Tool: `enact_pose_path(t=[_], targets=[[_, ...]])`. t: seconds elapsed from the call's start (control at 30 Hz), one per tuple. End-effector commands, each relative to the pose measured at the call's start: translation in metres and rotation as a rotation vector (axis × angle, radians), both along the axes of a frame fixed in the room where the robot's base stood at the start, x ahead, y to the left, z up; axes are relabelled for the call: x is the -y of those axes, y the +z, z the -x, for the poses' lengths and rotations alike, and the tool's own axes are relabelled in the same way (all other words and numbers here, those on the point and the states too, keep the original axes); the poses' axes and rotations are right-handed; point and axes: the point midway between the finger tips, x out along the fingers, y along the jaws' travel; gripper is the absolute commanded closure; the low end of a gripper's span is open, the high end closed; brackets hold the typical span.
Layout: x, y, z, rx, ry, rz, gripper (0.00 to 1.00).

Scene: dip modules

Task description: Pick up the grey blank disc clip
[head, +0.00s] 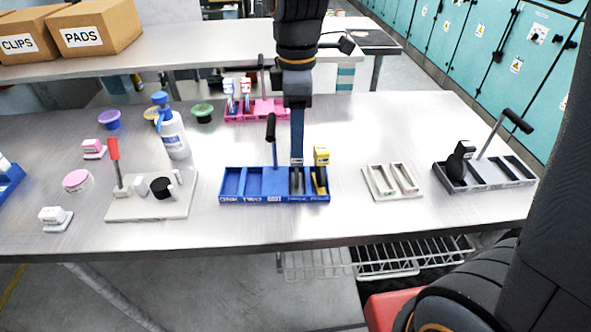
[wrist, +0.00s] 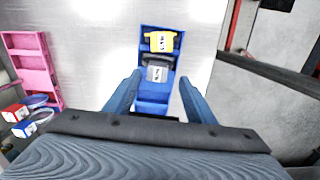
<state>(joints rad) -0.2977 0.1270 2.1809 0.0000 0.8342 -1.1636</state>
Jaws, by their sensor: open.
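A grey clip with a marked pale top face (wrist: 157,74) stands in a compartment of the blue tray (head: 235,200). In the head view the clip (head: 296,181) is partly covered by my gripper. A yellow clip (head: 320,170) stands in the compartment to its right; it also shows beyond the grey one in the wrist view (wrist: 160,41). My gripper (head: 297,155) points down over the grey clip. In the wrist view its two blue fingers are spread (wrist: 161,80), one on each side of the grey clip, with nothing held between them.
The blue tray's upright handle (head: 271,128) rises close left of my gripper. A pink tray (head: 258,110) stands behind. A white tray (head: 393,183) and a grey tray with a dark clip (head: 485,175) are to the right. A spray bottle (head: 173,135) stands left.

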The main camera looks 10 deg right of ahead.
Motion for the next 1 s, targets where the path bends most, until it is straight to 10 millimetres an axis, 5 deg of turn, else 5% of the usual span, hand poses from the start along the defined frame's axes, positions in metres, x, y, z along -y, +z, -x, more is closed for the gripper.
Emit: enact_pose_path(t=[0.4,0.7,1.0], targets=[[0.000,-0.045,-0.004,-0.002,0.001,0.001,0.50],[-0.001,-0.050,-0.004,0.001,0.002,0.000,0.50],[-0.001,-0.050,-0.004,0.000,0.002,0.000,0.97]])
